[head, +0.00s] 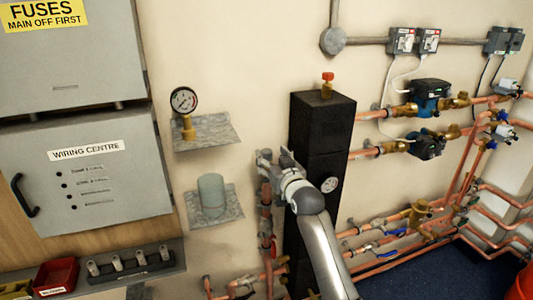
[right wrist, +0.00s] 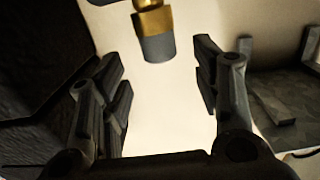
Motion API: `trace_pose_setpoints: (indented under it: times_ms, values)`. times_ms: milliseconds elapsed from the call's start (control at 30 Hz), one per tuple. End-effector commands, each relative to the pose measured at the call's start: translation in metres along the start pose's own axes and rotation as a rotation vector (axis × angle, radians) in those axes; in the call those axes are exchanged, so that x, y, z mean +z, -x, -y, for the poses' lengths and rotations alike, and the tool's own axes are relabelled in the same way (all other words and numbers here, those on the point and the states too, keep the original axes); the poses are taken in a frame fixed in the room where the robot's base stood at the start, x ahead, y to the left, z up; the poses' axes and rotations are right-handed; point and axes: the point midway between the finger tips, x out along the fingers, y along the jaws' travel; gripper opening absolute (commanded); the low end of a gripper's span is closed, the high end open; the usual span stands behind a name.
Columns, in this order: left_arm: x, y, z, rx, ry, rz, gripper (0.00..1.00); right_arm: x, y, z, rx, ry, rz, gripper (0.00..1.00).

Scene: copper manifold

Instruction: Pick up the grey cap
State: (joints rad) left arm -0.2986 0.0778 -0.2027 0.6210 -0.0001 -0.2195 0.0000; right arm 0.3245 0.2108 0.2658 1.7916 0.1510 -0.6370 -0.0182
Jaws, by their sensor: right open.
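In the right wrist view a grey cap (right wrist: 158,48) sits on the end of a brass fitting (right wrist: 152,20). It lies ahead of the gap between the fingers of my right gripper (right wrist: 163,85), near the top of the picture, with nothing between the fingers. My right gripper also shows in the head view (head: 266,172), in front of the left side of the black manifold block. I cannot pick out the cap in the head view. The right gripper is open and empty. My left gripper is not in view.
The black block (head: 315,200) stands beside my right gripper. A shelf (head: 222,211) with a grey-green cylinder (head: 211,190) is to its left, below a shelf with a gauge (head: 184,100). Copper pipes (head: 268,276) run below. A red-topped valve (head: 327,82) stands on the block.

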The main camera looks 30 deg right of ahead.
Motion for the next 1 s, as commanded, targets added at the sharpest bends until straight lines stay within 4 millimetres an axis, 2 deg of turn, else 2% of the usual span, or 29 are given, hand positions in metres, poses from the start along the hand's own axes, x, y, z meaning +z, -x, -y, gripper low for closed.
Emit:
trace_pose_setpoints:
  times_ms: [200, 567, 867, 1000]
  values:
    - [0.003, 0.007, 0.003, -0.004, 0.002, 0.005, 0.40, -0.002, -0.023, 0.001, 0.000, 0.000, 0.001, 0.58]
    - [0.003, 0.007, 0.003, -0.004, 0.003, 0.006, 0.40, -0.001, -0.029, 0.000, 0.000, 0.000, 0.000, 0.58]
    - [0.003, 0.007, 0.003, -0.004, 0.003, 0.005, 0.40, -0.001, -0.029, 0.000, 0.000, 0.000, 0.000, 0.21]
    - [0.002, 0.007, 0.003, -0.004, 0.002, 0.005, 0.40, -0.001, -0.029, 0.000, 0.000, 0.000, 0.000, 0.20]
